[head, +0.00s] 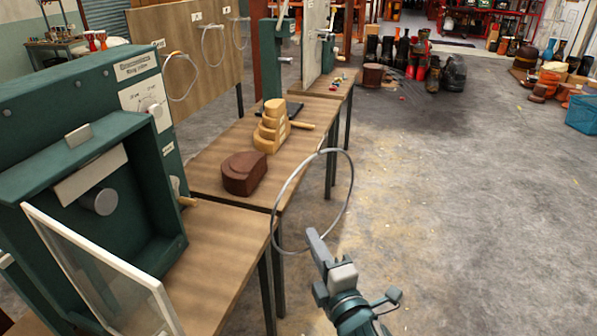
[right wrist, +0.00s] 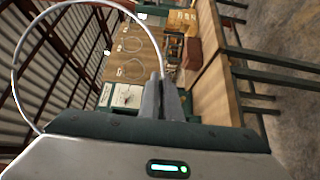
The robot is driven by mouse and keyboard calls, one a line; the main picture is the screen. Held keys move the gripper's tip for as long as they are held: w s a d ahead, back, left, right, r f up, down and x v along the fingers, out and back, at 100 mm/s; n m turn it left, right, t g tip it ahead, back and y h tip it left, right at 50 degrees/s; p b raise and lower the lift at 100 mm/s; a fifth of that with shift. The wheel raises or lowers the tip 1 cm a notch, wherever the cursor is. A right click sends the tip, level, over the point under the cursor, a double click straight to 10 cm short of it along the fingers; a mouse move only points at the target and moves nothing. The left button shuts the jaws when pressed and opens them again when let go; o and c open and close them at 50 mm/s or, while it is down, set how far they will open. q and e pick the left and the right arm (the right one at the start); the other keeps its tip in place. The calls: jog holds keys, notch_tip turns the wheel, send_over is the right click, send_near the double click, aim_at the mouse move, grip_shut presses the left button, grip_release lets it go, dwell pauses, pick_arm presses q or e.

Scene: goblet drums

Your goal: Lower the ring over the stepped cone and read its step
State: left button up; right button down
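The pale wooden stepped cone (head: 270,128) stands on the bench in the head view, with a wooden handle sticking out to its right. It also shows near the top of the right wrist view (right wrist: 180,22). My right gripper (head: 314,240) is shut on the thin grey metal ring (head: 351,188), at the ring's lower edge. The ring stands roughly upright over the floor beside the bench, to the right of and nearer than the cone, apart from it. In the right wrist view the ring (right wrist: 14,75) arcs left from the closed fingers (right wrist: 163,82). My left gripper is not in view.
A dark brown wooden block (head: 243,175) sits on the bench (head: 215,225), nearer than the cone. A green cabinet (head: 70,110) with an open glazed door stands at the left. Several rings hang on a wooden board (head: 195,40).

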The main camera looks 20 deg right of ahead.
jog(key=s+f, duration=0.3)
jog(key=s, duration=0.5)
jog(key=shift+s, duration=0.4)
jog(key=shift+d, duration=0.1)
